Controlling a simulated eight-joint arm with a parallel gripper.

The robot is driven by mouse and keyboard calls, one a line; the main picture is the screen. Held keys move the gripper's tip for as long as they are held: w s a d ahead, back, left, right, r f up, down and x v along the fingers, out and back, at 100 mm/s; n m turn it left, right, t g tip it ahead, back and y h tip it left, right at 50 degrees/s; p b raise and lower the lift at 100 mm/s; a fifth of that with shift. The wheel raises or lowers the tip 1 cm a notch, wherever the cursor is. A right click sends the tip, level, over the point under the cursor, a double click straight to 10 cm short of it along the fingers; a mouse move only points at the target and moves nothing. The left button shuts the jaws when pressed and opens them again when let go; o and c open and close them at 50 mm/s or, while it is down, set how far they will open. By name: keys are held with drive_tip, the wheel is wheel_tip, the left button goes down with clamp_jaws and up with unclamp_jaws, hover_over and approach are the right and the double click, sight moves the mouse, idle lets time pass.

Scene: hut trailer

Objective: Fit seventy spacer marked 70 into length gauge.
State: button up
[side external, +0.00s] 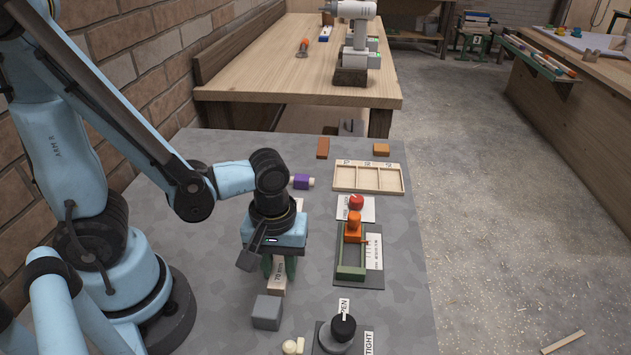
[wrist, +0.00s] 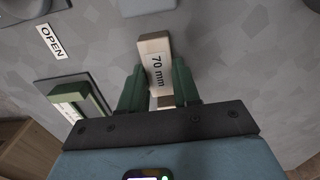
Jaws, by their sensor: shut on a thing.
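The seventy spacer is a pale wooden block (side external: 276,285) with "70 mm" on it. It also shows in the wrist view (wrist: 155,48), its label facing the camera. My gripper (wrist: 158,88) has its green fingers shut on the spacer, one on each side. In the side view my gripper (side external: 279,268) points down, left of the length gauge, and partly hides the spacer. The length gauge (side external: 351,272) is a green frame on a dark plate, with an orange part at its far end. It also shows at the left of the wrist view (wrist: 82,97). I cannot tell if the spacer touches the table.
A grey block (side external: 267,313) stands just nearer than the spacer. A black knob (side external: 343,327) with OPEN and TIGHT labels is in front of the gauge. A red knob (side external: 356,202) and a compartment tray (side external: 368,191) are beyond it. A purple piece (side external: 302,181) lies behind my gripper.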

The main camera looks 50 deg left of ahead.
sight(279, 272)
drive_tip(key=shift+c, duration=1.1)
drive_tip(key=shift+r, duration=0.15)
drive_tip(key=shift+r, duration=1.15)
drive_tip(key=shift+s+d+r, duration=0.1)
drive_tip(key=shift+s+r, duration=0.05)
drive_tip(key=shift+r, duration=0.3)
drive_tip(key=shift+s+d+r, duration=0.1)
drive_tip(key=shift+r, duration=0.35)
drive_tip(key=s+d+r, duration=0.6)
drive_tip(key=s+d, duration=0.1)
drive_tip(key=s, duration=0.1)
drive_tip(key=w+a, duration=0.1)
drive_tip(key=w, duration=0.9)
drive_tip(key=w+a+f, duration=0.1)
drive_tip(key=w+a, duration=0.1)
drive_tip(key=w, duration=0.9)
drive_tip(key=shift+w+f, duration=0.2)
drive_tip(key=shift+f, duration=0.05)
